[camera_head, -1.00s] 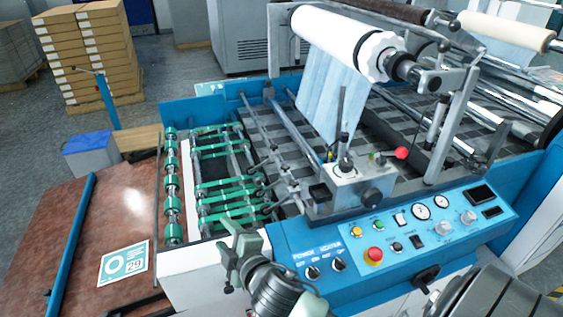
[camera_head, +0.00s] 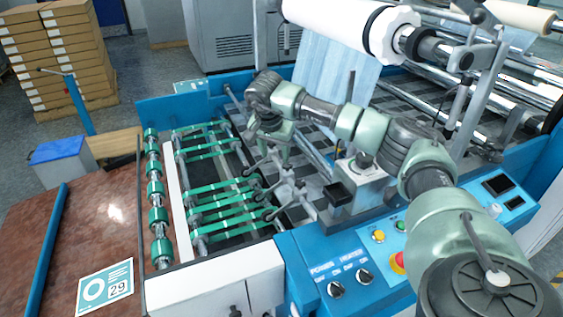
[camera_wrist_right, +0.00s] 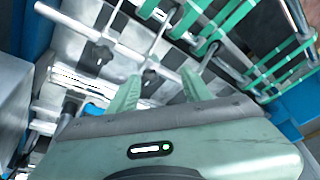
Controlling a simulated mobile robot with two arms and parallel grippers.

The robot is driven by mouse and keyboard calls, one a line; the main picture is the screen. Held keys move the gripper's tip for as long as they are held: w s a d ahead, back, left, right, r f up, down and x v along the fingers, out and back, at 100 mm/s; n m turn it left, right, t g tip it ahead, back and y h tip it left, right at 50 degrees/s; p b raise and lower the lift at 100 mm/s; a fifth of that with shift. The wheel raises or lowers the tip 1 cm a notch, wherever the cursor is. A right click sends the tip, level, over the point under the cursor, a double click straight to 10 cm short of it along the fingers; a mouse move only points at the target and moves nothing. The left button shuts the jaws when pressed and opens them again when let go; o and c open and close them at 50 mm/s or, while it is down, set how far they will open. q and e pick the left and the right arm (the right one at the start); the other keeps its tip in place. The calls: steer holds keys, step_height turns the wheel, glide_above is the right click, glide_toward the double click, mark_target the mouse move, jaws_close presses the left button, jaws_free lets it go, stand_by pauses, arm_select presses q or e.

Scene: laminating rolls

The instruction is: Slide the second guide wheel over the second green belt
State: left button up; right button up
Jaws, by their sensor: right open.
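Several green belts (camera_head: 215,187) run side by side across rollers on the left part of the machine; they also show at the upper right of the right wrist view (camera_wrist_right: 228,28). Small guide wheels (camera_head: 262,196) on metal arms stand along the belts' right ends. I cannot tell for certain which are the second wheel and belt. My right gripper (camera_head: 272,148) points down near the guide-wheel rods, right of the belts. In the right wrist view (camera_wrist_right: 158,88) its fingers are apart, with a rod and dark knob (camera_wrist_right: 151,76) beyond them; contact is unclear. My left gripper is out of view.
A white film roll (camera_head: 345,25) hangs behind my right arm. The control box (camera_head: 355,185) and button panel (camera_head: 345,265) lie close under that arm. A roller with green sleeves (camera_head: 157,215) borders the brown table (camera_head: 105,225) at left.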

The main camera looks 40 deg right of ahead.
mark_target(286, 166)
steer(key=shift+h, duration=0.4)
steer(key=d+f, duration=0.1)
steer(key=f, duration=0.1)
steer(key=d+f+p, duration=0.1)
steer(key=d+f, duration=0.1)
steer(key=d+f+p, duration=0.1)
steer(key=d+f, duration=0.1)
steer(key=shift+w, duration=0.3)
steer(key=shift+c, duration=0.3)
jaws_close()
steer(key=shift+w, duration=0.1)
stand_by(0.6)
